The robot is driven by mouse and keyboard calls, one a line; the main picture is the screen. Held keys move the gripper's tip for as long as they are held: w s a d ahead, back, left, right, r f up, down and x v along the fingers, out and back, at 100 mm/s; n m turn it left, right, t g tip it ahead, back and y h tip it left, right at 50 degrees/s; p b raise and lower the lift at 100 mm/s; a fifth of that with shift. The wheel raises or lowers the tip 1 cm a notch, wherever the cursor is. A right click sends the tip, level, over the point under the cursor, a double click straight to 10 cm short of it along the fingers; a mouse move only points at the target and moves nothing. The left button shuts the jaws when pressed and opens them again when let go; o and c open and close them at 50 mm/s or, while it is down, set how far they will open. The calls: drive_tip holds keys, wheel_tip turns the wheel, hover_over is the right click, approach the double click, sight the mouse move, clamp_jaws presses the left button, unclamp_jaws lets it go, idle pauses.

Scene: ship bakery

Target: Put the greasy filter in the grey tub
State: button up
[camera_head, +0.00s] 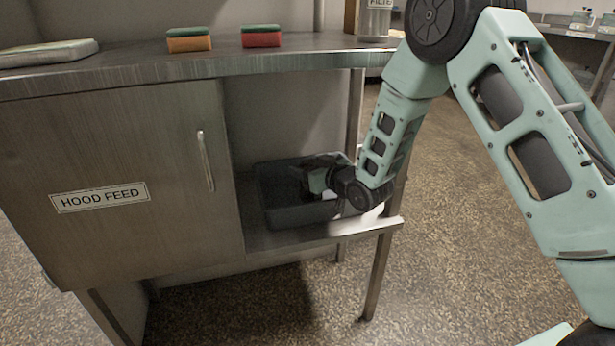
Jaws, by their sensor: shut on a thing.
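The dark grey tub (283,216) stands on the low steel shelf, to the right of the cabinet. My gripper (306,180) reaches in from the right and is at the tub, over its right part. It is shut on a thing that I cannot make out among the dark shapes. I cannot tell whether the fingers are inside the tub or at its rim. I cannot clearly identify the greasy filter. A flat pale slab (45,53) lies at the left end of the counter.
A steel cabinet (115,150) labelled HOOD FEED is closed. A green-and-orange sponge (189,39) and a green-and-red sponge (261,36) lie on the counter (130,64) above. A can (376,17) with a partly hidden label stands at the back. The shelf's right end (366,224) is bright and clear.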

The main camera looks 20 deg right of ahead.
drive_tip(key=shift+f, duration=0.55)
drive_tip(key=shift+f, duration=0.15)
drive_tip(key=o, duration=1.2)
